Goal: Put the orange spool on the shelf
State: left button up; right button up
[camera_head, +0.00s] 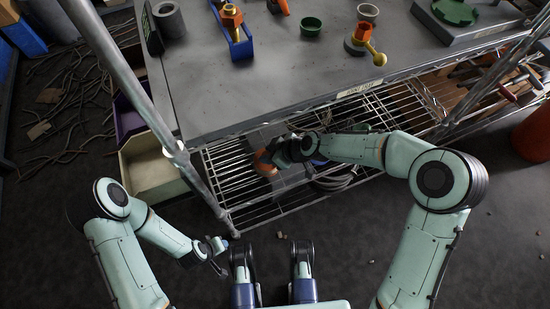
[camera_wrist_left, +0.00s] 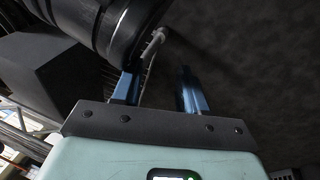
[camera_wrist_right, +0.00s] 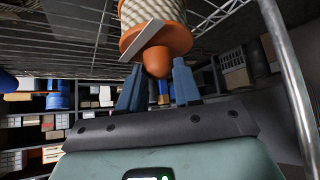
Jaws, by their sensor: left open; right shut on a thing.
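The orange spool (camera_head: 265,163) is over the left part of the wire shelf (camera_head: 228,176) below the tabletop. In the right wrist view the spool (camera_wrist_right: 156,38) has orange ends and pale cord wound on it. My right gripper (camera_head: 275,156) is shut on its orange knob, which sits between the fingers (camera_wrist_right: 158,84). I cannot tell whether the spool touches the shelf wires. My left gripper (camera_head: 217,252) is open and empty, low over the floor; its fingers also show apart in the left wrist view (camera_wrist_left: 157,88).
A coiled grey cable (camera_head: 338,182) lies on the shelf right of the spool. A metal post (camera_head: 125,75) rises at the left; a cream bin (camera_head: 150,172) stands beyond it.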

notch_tip(320, 180, down, 6)
jog(key=shift+f+b, duration=0.1)
jog(key=shift+b, duration=0.65)
pick_arm(q)
jog(key=shift+g, duration=0.7)
jog(key=s+f, duration=0.3)
jog(key=shift+s+a+f, duration=0.1)
jog(key=shift+s+a, duration=0.15)
jog(key=shift+s, duration=0.05)
pick_arm(e)
jog(key=shift+w+f, duration=0.1)
jog(key=shift+f, duration=0.05)
